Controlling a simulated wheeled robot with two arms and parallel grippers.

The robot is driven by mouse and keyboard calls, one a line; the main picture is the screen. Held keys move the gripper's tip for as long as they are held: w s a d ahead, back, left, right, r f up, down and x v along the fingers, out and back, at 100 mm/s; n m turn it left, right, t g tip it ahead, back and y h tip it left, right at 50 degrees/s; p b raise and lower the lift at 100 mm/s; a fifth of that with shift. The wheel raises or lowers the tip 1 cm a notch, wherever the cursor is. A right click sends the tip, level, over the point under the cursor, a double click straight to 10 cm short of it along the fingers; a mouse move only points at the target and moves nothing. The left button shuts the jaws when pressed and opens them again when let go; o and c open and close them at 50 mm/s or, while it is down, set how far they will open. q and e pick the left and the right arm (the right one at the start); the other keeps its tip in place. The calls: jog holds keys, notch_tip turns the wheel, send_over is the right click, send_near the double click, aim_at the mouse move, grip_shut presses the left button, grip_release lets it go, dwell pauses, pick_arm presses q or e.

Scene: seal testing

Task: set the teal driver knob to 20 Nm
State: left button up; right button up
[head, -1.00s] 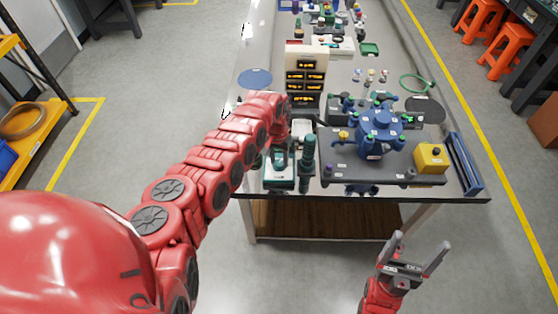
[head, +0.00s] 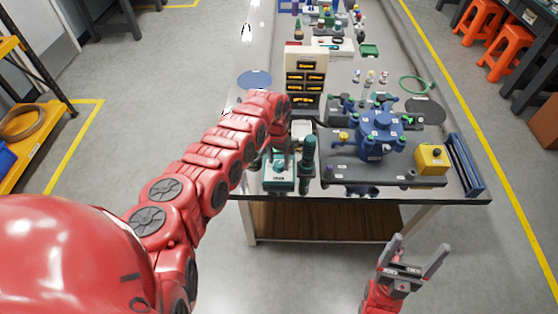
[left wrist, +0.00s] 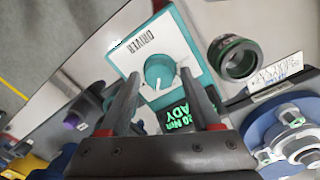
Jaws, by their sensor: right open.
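The teal driver unit (head: 280,183) sits at the table's near left corner in the head view. In the left wrist view its white face (left wrist: 146,45) reads DRIVER, and the round teal knob (left wrist: 160,71) has a white pointer line. A dark display with green text (left wrist: 180,118) reads 20 Nm, with part of a second line ending in ADY; a finger hides some of it. My left gripper (left wrist: 158,77) is open, its fingertips on either side of the knob with a visible gap. My right gripper (head: 413,258) is open and empty, in front of the table.
A teal upright tool (head: 308,157) stands right of the driver unit. A blue flanged part (head: 380,130) sits on a dark fixture, with a yellow box (head: 432,158) at its right. A drawer cabinet (head: 305,72) stands behind. The floor around my right gripper is clear.

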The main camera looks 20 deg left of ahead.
aim_at(277, 162)
pick_arm(q)
jog(key=shift+o, duration=0.6)
jog(key=shift+r, duration=0.25)
notch_tip(277, 162, up, 17)
jog(key=b, duration=0.2)
jog(key=shift+a+b, duration=0.35)
jog(key=shift+b, duration=0.05)
jog(key=shift+w+f, duration=0.1)
jog(key=shift+w, duration=0.05)
